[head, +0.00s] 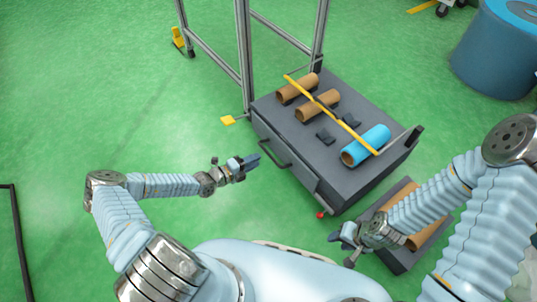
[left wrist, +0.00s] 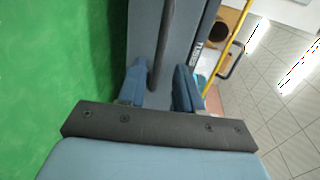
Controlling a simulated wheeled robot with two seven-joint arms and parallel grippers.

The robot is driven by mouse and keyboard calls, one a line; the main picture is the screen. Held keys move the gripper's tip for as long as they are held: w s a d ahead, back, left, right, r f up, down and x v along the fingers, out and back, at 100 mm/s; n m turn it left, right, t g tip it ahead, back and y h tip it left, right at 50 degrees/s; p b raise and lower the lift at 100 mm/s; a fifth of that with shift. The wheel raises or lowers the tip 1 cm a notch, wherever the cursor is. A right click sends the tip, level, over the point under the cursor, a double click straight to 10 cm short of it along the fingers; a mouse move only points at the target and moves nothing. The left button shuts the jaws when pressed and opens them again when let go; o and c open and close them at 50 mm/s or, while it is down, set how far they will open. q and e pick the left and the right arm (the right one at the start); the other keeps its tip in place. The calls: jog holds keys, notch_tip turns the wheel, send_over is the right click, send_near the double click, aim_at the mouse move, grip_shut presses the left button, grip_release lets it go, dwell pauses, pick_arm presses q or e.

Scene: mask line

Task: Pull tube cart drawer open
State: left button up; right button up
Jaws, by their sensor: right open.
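The dark grey tube cart (head: 300,126) stands right of centre in the head view. A dark bar handle (head: 273,154) sits on its left-facing front, where the drawer front looks flush. My left gripper (head: 253,162) is just left of this handle, pointing at it. In the left wrist view the two blue fingers (left wrist: 160,88) are apart, and the dark handle bar (left wrist: 166,40) runs lengthwise in the gap between them; I cannot tell whether they touch it. My right gripper (head: 342,240) is open and empty, low beside the cart's near end.
Brown tubes (head: 318,107) and a blue roll (head: 366,146) lie on the cart top under a yellow bar (head: 330,112). A grey box (head: 398,256) with a brown tube is by my right arm. A metal frame (head: 243,60) stands behind.

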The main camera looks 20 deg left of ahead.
aim_at(269, 153)
pick_arm(q)
jog(key=b+x, duration=0.1)
jog(key=x, duration=0.6)
jog(key=shift+w+d, duration=0.25)
jog(key=shift+d, duration=0.05)
grip_shut()
